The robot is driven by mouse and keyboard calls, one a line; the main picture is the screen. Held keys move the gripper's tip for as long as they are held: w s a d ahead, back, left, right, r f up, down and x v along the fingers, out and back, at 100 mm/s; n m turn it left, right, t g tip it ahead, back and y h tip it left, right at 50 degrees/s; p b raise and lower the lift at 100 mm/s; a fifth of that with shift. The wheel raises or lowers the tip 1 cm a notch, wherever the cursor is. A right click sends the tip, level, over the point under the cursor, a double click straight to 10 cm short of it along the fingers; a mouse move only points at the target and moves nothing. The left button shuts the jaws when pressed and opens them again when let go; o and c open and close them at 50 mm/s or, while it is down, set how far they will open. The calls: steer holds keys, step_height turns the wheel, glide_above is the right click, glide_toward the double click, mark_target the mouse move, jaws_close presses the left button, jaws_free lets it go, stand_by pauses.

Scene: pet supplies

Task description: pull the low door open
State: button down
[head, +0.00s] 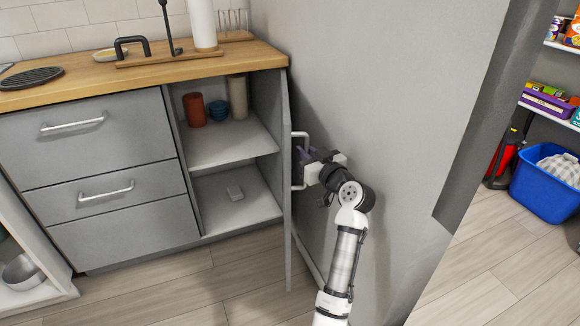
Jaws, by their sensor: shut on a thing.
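The low grey door (288,225) stands swung wide open at the right end of the counter, seen nearly edge-on. Its pale bar handle (301,137) is on the right-hand face. My gripper (304,160) is at the handle and shut on it; the fingertips are partly hidden by the gripper body. The open cabinet (215,165) shows two levels. An orange-brown cup (194,110), a blue bowl stack (218,111) and a beige canister (237,97) stand on the upper one.
A grey wall (400,110) stands close to the right of the door and my arm. Closed drawers (90,130) are left of the cabinet. The floor (190,290) in front is clear. A blue bin (542,190) stands far right.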

steer(key=shift+w+d+n+g+y+b, duration=0.15)
steer(key=shift+d+y+b, duration=0.2)
steer(key=shift+d, duration=0.25)
steer(key=shift+w+d+n+g+y+b, duration=0.15)
steer(key=shift+d+y+b, duration=0.15)
steer(key=shift+d, duration=0.25)
steer(key=c, duration=1.5)
jaws_free()
